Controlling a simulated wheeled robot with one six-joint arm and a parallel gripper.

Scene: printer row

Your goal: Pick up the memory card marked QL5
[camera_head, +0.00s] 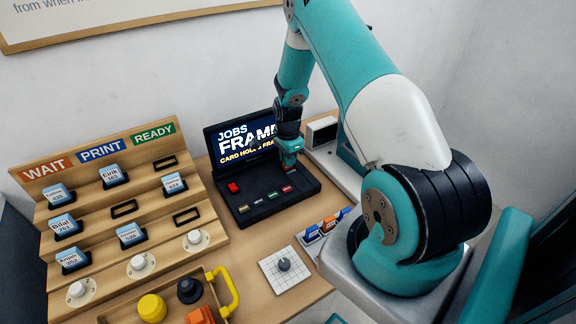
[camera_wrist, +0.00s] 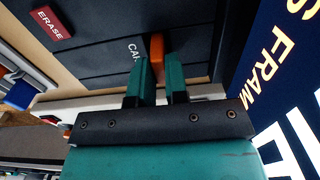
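My gripper (camera_head: 290,158) is above the right rear part of the black console, in front of the screen. In the wrist view its two teal fingers (camera_wrist: 160,75) are close together with a small orange memory card (camera_wrist: 157,46) between them. No marking can be read on this card, so I cannot tell whether it is QL5. More small cards, blue and orange (camera_head: 325,228), stand in a pale holder right of the console; their markings are too small to read. A blue one also shows at the left of the wrist view (camera_wrist: 20,96).
The black console (camera_head: 252,206) has coloured keys and a screen (camera_head: 240,135) reading JOBS FRAME. A wooden rack (camera_head: 130,215) marked WAIT, PRINT, READY holds several labelled cards at left. A white plate with a grey knob (camera_head: 284,265) and a tray with a yellow handle (camera_head: 228,290) are in front.

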